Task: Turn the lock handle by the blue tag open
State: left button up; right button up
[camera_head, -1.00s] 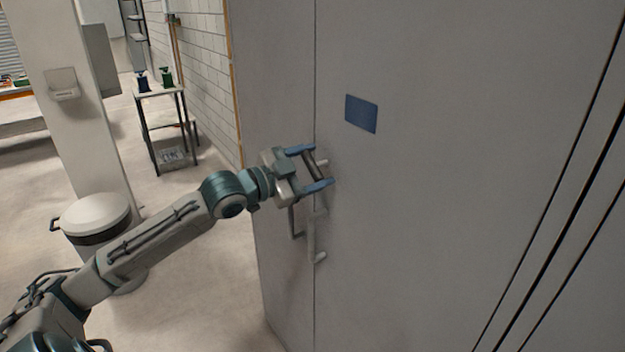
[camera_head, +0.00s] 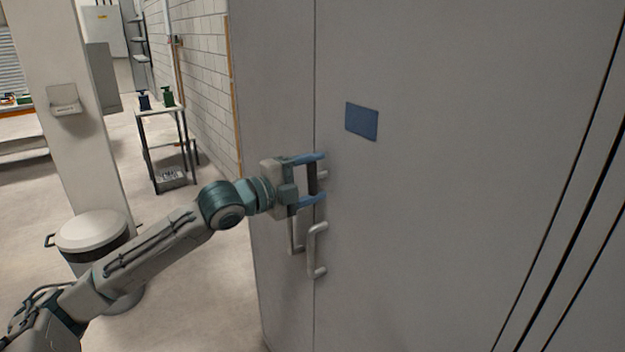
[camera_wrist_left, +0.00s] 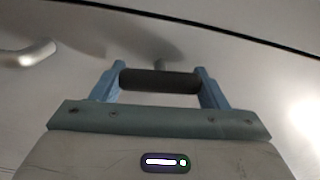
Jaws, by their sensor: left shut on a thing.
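The blue tag (camera_head: 362,121) is a flat blue rectangle on the grey cabinet door, right of the door seam and above the handles. The lock handle (camera_head: 312,179) has a dark bar grip and a pale mount on the door, below and left of the tag. My left gripper (camera_head: 321,179) is shut on the handle, one blue finger at each end of the dark bar. In the left wrist view, the lock handle's dark bar (camera_wrist_left: 160,82) lies across between the two fingers of the left gripper (camera_wrist_left: 160,78). My right gripper is not in view.
Two pale pull handles, one on the left door (camera_head: 296,232) and one on the right door (camera_head: 313,250), sit just below my gripper. A lidded bin (camera_head: 91,232) and a small shelf stand (camera_head: 168,142) are on the left. Floor is open between them.

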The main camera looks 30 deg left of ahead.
pick_arm(q)
jog(key=shift+m, duration=0.7)
jog(key=o, duration=0.9)
